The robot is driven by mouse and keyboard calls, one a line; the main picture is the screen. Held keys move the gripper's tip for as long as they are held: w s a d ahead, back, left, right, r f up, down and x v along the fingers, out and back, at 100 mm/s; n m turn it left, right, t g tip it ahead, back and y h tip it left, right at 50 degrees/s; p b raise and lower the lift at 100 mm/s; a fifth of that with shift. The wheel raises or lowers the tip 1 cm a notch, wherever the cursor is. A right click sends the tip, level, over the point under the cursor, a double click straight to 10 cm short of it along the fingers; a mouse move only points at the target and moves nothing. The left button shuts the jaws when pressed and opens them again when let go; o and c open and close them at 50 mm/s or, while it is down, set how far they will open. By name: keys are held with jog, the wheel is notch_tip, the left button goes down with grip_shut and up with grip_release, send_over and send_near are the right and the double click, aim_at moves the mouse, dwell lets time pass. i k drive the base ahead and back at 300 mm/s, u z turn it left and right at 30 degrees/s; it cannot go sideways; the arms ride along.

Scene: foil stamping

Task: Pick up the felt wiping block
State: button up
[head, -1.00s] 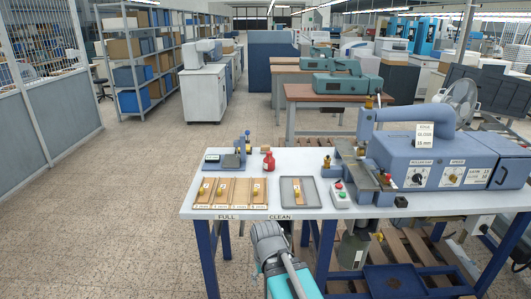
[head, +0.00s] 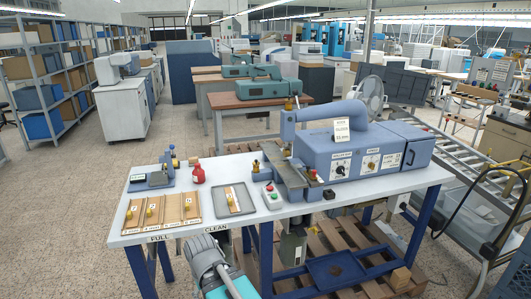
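I cannot pick out the felt wiping block for certain. A small tan block (head: 194,161) stands at the back of the white worktable (head: 232,239), behind a red bottle (head: 198,174), which partly hides it. It may be the felt block, but it is too small to tell its material. Part of my grey and teal arm shows at the bottom, in front of the table's front edge. My gripper's fingers do not show.
Wooden strips with brass knobs (head: 150,211) lie at the table's front left, beside a grey tray (head: 220,190) with one more. A blue stamping machine (head: 345,155) fills the right half. A pallet lies underneath, and a roller conveyor (head: 470,165) stands at right.

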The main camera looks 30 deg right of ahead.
aim_at(191, 160)
jog(key=u, duration=1.25)
jog(key=i, duration=1.35)
jog(key=z, duration=0.55)
